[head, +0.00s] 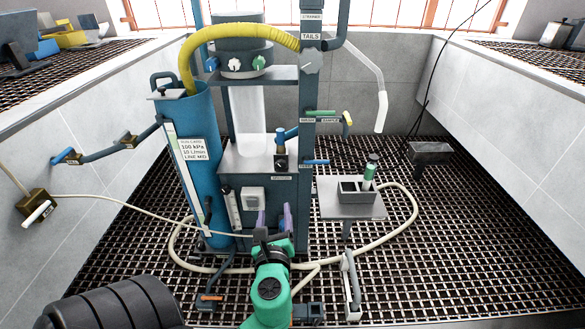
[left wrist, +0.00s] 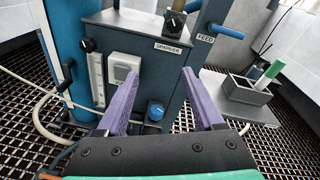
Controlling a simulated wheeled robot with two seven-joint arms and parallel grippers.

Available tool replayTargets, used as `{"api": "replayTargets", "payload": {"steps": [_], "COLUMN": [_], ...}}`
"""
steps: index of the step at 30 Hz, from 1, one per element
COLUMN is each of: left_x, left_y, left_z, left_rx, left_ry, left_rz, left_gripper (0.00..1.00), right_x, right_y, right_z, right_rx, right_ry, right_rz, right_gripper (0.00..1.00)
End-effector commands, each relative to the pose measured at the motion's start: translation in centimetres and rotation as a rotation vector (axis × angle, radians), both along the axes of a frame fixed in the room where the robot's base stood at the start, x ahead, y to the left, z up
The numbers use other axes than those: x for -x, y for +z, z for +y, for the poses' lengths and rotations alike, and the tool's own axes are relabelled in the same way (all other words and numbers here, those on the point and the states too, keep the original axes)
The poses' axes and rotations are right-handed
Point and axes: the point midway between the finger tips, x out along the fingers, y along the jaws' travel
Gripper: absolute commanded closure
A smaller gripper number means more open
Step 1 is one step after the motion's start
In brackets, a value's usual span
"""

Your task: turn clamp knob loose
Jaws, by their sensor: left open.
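My left gripper (head: 274,214) is open and empty in front of the dark blue machine cabinet (head: 268,185). Its purple fingers stand apart in the left wrist view (left wrist: 161,78). A blue round knob (left wrist: 155,111) on the cabinet front shows between the fingers, apart from both; the gripper hides it in the head view. A black knob (left wrist: 175,22) sits above the SPARGER label. A white knob (head: 234,65) and a green knob (head: 259,62) sit on the round housing at the top. I read no clamp label, so I cannot tell which knob is the clamp's. My right gripper is not in view.
A blue cylinder (head: 200,140) stands left of the cabinet, with a yellow hose (head: 240,29) from its top. A small table (head: 350,208) with a grey box stands at right. A pale hose (head: 405,228) loops over the grated floor.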

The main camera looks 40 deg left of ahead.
Motion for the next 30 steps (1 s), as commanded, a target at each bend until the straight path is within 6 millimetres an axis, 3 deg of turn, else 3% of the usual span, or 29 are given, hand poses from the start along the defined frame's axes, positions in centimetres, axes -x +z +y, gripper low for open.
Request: {"api": "replayTargets", "payload": {"steps": [3, 5, 8, 21, 30], "left_x": [-0.5, -0.8, -2.0, -10.7, -12.1], "left_y": [3.0, 3.4, 3.5, 3.4, 3.4], "left_z": [-1.2, -1.2, -0.4, 6.3, 7.4], "left_rx": [-0.268, -0.312, -0.318, -0.311, -0.309], "left_ry": [-0.057, -0.064, -0.064, -0.063, -0.063], "left_rz": [0.06, 0.07, 0.071, 0.069, 0.071], "left_gripper": [0.31, 0.31, 0.31, 0.31, 0.31], "right_x": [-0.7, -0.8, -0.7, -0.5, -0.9], "right_y": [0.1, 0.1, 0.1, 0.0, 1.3], "right_z": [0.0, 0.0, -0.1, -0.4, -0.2], "right_rx": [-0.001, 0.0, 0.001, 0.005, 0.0], "right_ry": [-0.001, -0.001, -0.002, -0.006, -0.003], "right_rz": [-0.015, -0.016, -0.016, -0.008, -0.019], "right_gripper": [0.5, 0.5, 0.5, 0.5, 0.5]}}
